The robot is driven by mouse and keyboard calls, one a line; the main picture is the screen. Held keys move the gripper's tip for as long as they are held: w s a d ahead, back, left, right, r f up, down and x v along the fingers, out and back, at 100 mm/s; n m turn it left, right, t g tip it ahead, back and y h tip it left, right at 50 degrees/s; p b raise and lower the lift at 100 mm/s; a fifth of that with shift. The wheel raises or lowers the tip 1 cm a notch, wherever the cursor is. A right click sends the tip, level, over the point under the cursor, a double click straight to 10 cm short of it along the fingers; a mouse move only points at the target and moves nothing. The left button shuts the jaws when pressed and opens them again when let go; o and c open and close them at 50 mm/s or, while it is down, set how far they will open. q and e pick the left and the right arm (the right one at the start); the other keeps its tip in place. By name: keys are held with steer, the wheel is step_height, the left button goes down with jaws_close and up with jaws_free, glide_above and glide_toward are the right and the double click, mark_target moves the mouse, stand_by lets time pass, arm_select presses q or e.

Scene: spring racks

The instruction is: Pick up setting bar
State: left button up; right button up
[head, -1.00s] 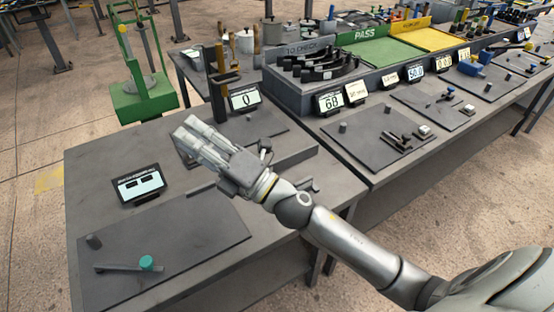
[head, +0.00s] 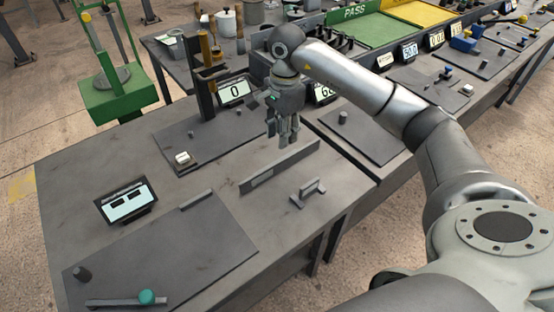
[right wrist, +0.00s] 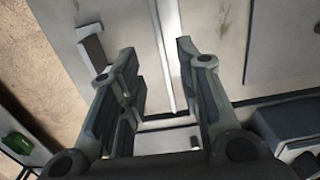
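No label marks the setting bar. A long, low grey bar (head: 280,166) stands on edge along the near table. A small grey bar-shaped piece with a raised handle (head: 308,192) lies just to its right. My right gripper (head: 283,143) points down above the far part of the long bar, with nothing held. In the right wrist view its fingers (right wrist: 155,52) are apart, and a long narrow strip (right wrist: 166,50) runs between them, seemingly the long bar from above. The handled piece (right wrist: 92,45) lies beyond the left finger. My left gripper is out of view.
A flat plate at front left bears a bar with a teal knob (head: 146,297). A display (head: 126,203) stands behind it. A second display (head: 236,91) stands beside a dark upright post. A longer table with panels and displays lies to the right.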

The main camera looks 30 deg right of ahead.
steer(key=p, duration=0.1)
glide_above(283, 159)
step_height(283, 159, down, 5)
steer(key=shift+s+d, duration=0.1)
steer(key=shift+s, duration=0.05)
steer(key=f+p, duration=0.1)
steer(key=f, duration=0.1)
steer(key=f+p, duration=0.1)
steer(key=f, duration=0.2)
steer(key=shift+a, duration=0.2)
steer(key=shift+w+f, duration=0.2)
steer(key=shift+f, duration=0.05)
steer(key=shift+c, duration=0.5)
jaws_close()
steer(key=shift+r, duration=0.15)
